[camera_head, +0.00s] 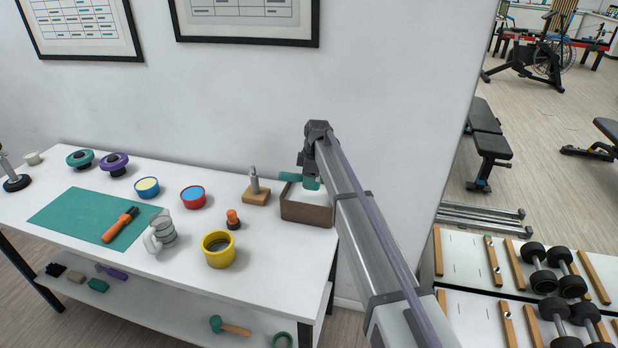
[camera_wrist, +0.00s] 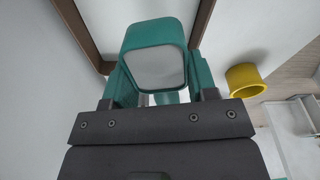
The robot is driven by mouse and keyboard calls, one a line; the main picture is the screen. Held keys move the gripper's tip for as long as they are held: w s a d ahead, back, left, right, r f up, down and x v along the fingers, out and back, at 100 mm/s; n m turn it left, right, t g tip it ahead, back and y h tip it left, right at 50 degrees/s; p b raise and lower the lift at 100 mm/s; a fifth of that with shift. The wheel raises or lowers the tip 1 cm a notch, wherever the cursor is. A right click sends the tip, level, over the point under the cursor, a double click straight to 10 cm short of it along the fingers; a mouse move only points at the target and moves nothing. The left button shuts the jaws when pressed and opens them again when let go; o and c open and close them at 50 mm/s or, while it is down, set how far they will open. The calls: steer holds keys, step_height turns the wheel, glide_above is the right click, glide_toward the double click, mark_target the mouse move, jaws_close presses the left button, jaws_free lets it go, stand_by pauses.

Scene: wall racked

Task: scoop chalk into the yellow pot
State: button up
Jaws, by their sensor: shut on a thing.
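My gripper (camera_head: 311,174) is shut on a teal scoop (camera_head: 291,177) at the brown box. The wrist view shows the scoop (camera_wrist: 132,37) close up between the fingers, with a flat pale grey-white face; I cannot tell whether that is chalk or its bare inside. The brown open box (camera_head: 306,213) stands at the table's right end, with a pale inside partly hidden by the scoop and arm. Its walls (camera_wrist: 82,32) also show in the wrist view. The yellow pot (camera_head: 219,258) stands upright near the front edge, left of the box, and shows in the wrist view (camera_wrist: 240,83).
A grey metal piece on a wooden block (camera_head: 256,196) stands just left of the box.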

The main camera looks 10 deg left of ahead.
steer(key=shift+h, duration=0.8)
steer(key=shift+r+p, duration=3.05)
steer(key=shift+r, duration=0.25)
steer(key=shift+f, duration=0.1)
steer(key=o, duration=0.5)
steer(key=shift+c, duration=0.2)
steer(key=c, duration=0.4)
